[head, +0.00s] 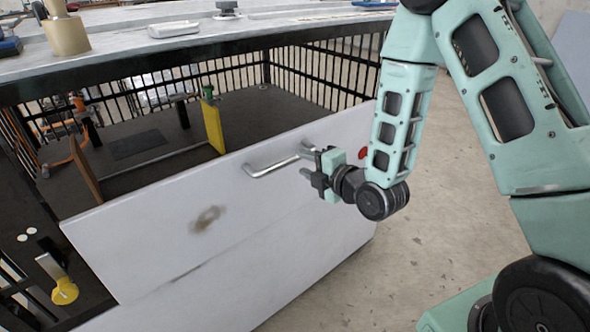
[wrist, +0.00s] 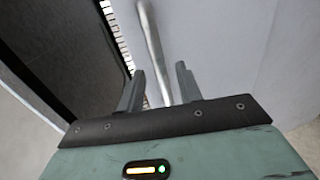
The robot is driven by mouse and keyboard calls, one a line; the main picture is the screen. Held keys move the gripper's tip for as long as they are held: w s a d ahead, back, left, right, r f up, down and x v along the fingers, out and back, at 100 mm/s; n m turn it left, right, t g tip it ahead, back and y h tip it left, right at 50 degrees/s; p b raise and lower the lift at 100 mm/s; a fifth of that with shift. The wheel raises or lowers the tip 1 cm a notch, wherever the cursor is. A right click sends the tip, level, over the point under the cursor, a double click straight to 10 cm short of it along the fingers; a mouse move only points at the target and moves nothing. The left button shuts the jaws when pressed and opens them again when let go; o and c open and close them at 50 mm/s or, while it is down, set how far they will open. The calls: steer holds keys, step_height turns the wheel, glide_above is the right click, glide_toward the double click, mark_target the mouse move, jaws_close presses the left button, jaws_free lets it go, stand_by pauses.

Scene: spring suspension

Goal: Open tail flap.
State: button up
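The tail flap (head: 165,245) is a pale grey panel across the near side of a dark caged frame in the head view. It has a brown smudge and a metal bar handle (head: 270,168) near its top edge. My gripper (head: 306,161) is at the handle's right end, with its fingers pointing at the panel. In the wrist view, my gripper (wrist: 160,85) has its two fingers apart. The handle bar (wrist: 152,45) runs lengthwise through the gap between them, with space showing beside it. I cannot tell whether either finger touches the bar.
A worktop (head: 240,32) lies above the cage. A yellow board (head: 214,127) stands inside on the dark floor (head: 140,145). A red disc (head: 363,153) is on the panel right of my gripper. Concrete floor (head: 440,220) is clear at right.

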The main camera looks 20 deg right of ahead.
mark_target(297, 160)
steer(key=x, duration=0.5)
steer(key=shift+r+p, duration=0.15)
steer(key=shift+p, duration=0.15)
jaws_close()
